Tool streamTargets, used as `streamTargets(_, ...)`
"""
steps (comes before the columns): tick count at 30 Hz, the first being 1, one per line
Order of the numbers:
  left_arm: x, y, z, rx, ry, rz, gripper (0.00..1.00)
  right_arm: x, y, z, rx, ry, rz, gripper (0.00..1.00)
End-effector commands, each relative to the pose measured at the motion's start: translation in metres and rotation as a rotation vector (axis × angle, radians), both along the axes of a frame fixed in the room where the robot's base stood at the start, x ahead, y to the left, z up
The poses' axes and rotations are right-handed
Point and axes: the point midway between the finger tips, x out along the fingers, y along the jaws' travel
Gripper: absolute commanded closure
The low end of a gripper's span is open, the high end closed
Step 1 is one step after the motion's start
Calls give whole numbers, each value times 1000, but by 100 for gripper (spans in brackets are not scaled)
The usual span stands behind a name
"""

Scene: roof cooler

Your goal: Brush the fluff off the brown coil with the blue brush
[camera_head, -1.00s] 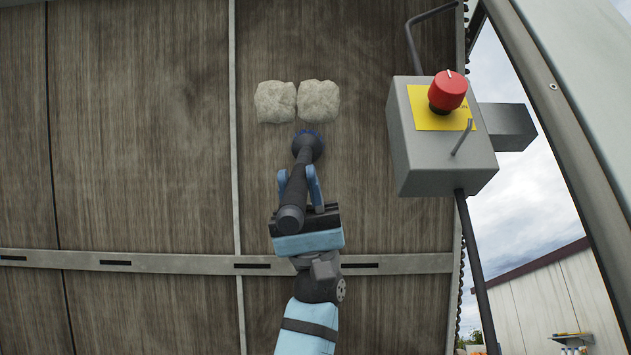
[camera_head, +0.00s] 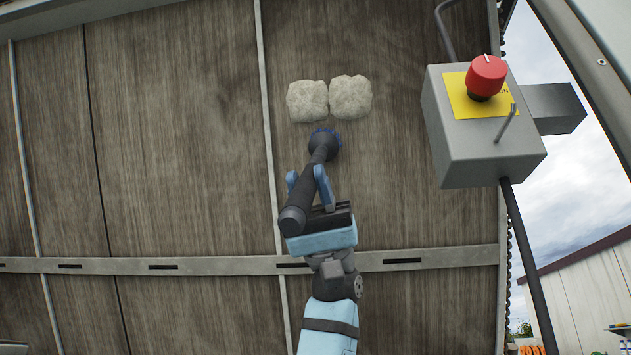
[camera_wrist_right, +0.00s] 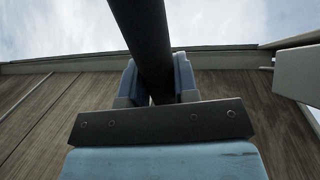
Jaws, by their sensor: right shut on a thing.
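The brown coil (camera_head: 190,150) is a wide upright face with fine vertical streaks, filling most of the head view. Two pale tufts of fluff, a left one (camera_head: 307,101) and a right one (camera_head: 351,97), sit side by side on it. My right gripper (camera_head: 308,188) is shut on the dark handle of the blue brush (camera_head: 325,143). The brush's blue-rimmed round head is just below the tufts in the picture, apart from them; whether it touches the coil I cannot tell. The handle also shows in the right wrist view (camera_wrist_right: 150,45) between the fingers. My left gripper is not in view.
A grey box (camera_head: 480,145) with a red knob (camera_head: 486,76) and a small lever stands right of the coil. A metal rail (camera_head: 215,266) crosses the coil below the brush. The coil left of the tufts is clear.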

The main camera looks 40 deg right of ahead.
Motion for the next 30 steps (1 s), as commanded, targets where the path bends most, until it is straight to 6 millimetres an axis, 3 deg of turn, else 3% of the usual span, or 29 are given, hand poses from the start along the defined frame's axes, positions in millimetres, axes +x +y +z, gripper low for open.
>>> streamTargets(10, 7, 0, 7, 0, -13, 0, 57, 21, 17, 1, 0, 4, 3, 100)
streamTargets(30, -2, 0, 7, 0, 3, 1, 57, 52, 44, 0, 0, 1, 1, 100)
